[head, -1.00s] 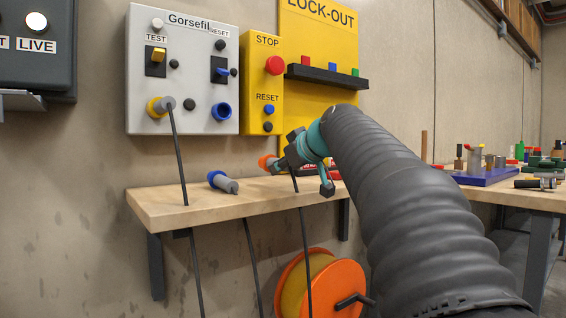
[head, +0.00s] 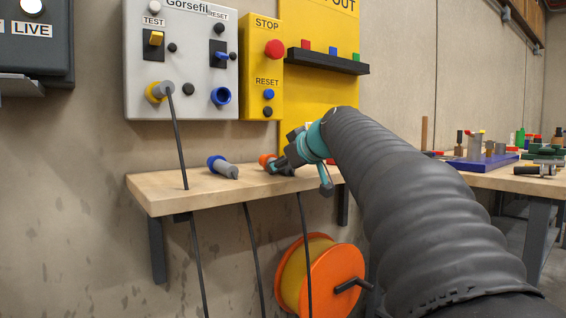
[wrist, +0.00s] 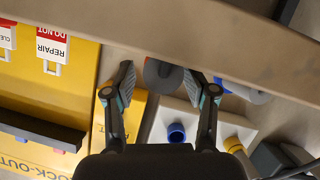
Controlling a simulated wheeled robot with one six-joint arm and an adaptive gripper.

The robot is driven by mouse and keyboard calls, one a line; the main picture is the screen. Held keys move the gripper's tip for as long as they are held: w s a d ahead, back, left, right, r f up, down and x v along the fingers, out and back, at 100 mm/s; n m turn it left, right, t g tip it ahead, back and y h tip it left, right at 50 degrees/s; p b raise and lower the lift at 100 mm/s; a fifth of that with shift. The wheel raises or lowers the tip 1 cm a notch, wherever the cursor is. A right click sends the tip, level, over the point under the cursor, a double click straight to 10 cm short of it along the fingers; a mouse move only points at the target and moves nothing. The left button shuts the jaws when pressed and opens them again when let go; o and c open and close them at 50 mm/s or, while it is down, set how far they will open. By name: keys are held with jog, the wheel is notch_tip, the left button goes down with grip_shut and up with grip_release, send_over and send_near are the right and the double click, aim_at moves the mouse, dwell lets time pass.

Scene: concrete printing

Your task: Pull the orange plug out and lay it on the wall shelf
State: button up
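The orange plug (head: 266,160) is at the wall shelf (head: 160,193), right of a blue-collared plug, with its orange end toward the wall. It looks to rest on the shelf top or just above it; I cannot tell which. My gripper (head: 284,165) is right beside it, partly hiding it. In the wrist view, the plug's grey body (wrist: 158,74) sits between the two fingers (wrist: 160,88). A gap shows on the left of the body and it is close to the right finger. The fingers stand apart. The shelf edge (wrist: 190,35) hides part of the plug.
The blue-collared plug (head: 222,167) lies on the shelf. A yellow-collared plug (head: 160,91) sits in the grey panel (head: 192,75); an empty blue socket (head: 221,96) is right of it. Cables hang past the shelf to an orange reel (head: 325,278). A cluttered bench (head: 500,183) stands right.

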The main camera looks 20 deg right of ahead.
jog(key=shift+f, duration=0.2)
jog(key=v, duration=1.2)
jog(key=s+f+m+g+h+p, duration=0.1)
jog(key=s+f+m+g, duration=0.25)
jog(key=f, duration=0.55)
jog(key=s+f+m+g+h+p, duration=0.15)
jog(key=f+m, duration=0.35)
jog(key=f, duration=0.5)
jog(key=s+a+f+n+g+p, duration=0.1)
jog(key=s+a+f+p, duration=0.3)
jog(key=s, duration=0.5)
jog(key=s+a+f+n+g+p, duration=0.1)
jog(key=s+a+f+p, duration=0.3)
jog(key=s, duration=0.5)
jog(key=shift+s+a+f+g, duration=0.3)
jog(key=shift+a+f+g, duration=0.2)
jog(key=shift+a+f, duration=0.65)
